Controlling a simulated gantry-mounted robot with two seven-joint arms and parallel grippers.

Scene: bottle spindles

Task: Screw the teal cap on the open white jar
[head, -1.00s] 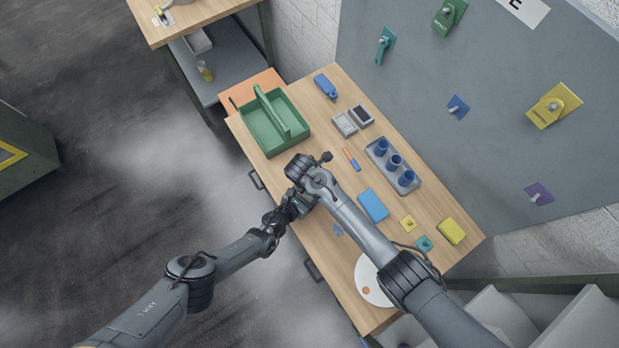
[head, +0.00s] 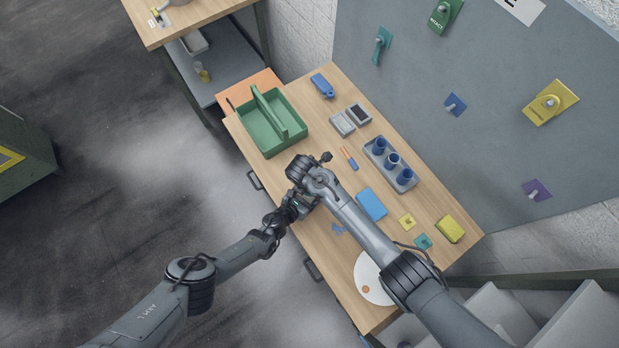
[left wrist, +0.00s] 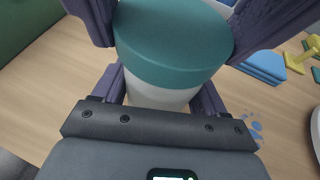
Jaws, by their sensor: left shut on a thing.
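The teal cap (left wrist: 172,45) sits over the mouth of the white jar (left wrist: 160,97) in the left wrist view; how far it is threaded cannot be told. My left gripper (head: 299,206) is shut on the white jar, one finger on each side below the cap. My right gripper (head: 309,194) comes from the opposite side. In the left wrist view its dark fingers lie against both sides of the cap. In the head view both grippers meet above the table's near edge and hide the jar and cap.
The wooden table (head: 299,255) carries a green caddy (head: 297,145) at its far end. A grey rack (head: 410,186) with blue cups, a blue block (head: 371,204), a yellow block (head: 450,229) and a white disc (head: 366,278) also stand there. A grey panel rises behind.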

